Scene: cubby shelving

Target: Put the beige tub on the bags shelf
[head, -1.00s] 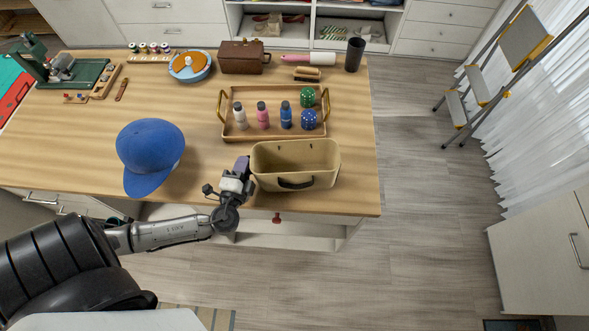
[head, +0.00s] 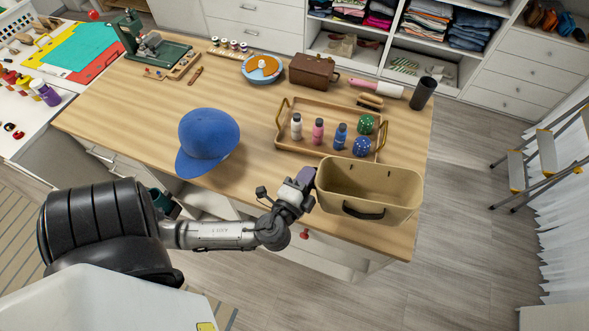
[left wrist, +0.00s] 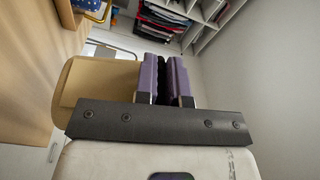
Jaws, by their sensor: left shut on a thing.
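The beige tub (head: 395,207) is upright at the front right corner of the wooden table, with a dark handle on its near side. It looks larger against the tray than before; I cannot tell surely whether it is clear of the tabletop. My left gripper (head: 307,180) is shut on the tub's left rim. In the left wrist view, the purple fingers (left wrist: 166,80) close at the tub's wall (left wrist: 100,82). My right gripper is not in view. Brown and blue items that look like bags (head: 547,20) stand on a shelf at the top right.
A tray (head: 289,145) with bottles and balls lies just behind the tub, and a blue cap (head: 207,140) lies to the left. Shelves of folded clothes (head: 473,28) and shoes stand behind the table. A step ladder (head: 545,155) stands at the right. Floor between is clear.

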